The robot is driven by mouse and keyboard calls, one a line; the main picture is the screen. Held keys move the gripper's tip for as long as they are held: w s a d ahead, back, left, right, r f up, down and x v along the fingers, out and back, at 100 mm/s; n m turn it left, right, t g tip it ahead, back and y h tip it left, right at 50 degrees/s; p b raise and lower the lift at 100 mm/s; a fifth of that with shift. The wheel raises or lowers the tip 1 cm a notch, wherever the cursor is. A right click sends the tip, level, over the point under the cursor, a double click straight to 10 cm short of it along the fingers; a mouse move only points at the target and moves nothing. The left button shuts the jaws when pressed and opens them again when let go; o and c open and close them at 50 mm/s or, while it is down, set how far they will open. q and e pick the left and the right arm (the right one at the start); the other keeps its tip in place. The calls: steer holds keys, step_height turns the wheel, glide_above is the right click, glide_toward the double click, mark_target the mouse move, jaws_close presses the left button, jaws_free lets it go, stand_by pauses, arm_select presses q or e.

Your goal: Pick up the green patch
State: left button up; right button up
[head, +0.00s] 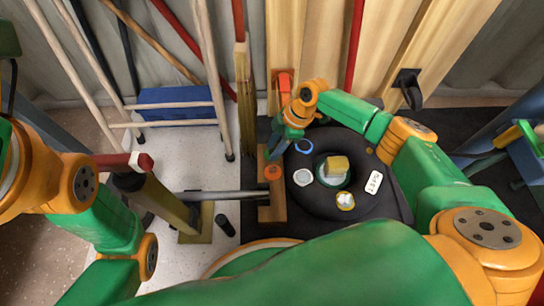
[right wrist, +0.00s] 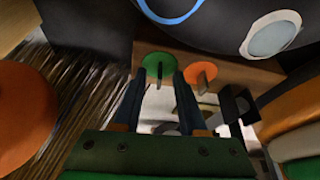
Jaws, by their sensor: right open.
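The green patch (right wrist: 158,64) is a round green disc with a small upright tab, on a wooden strip (right wrist: 240,74) in the right wrist view. An orange patch (right wrist: 203,78) with a tab sits just right of it; the orange one also shows in the head view (head: 272,172). My right gripper (right wrist: 159,78) is open and empty, its two fingers pointing at the green patch, which appears between the fingertips. I cannot tell whether they touch it. In the head view my right gripper (head: 274,151) is over the strip (head: 272,212), and the green patch is hidden. My left gripper is out of view.
A black inner tube (head: 320,207) lies right of the strip, with a blue ring (head: 304,147), a white disc (head: 303,177) and a white label (head: 374,183) on it. A yellow block (head: 338,165) is at its centre. A grey bar (head: 225,195) lies to the left.

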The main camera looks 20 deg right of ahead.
steer(key=shift+r, duration=0.15)
steer(key=shift+c, duration=0.4)
jaws_close()
stand_by(0.8)
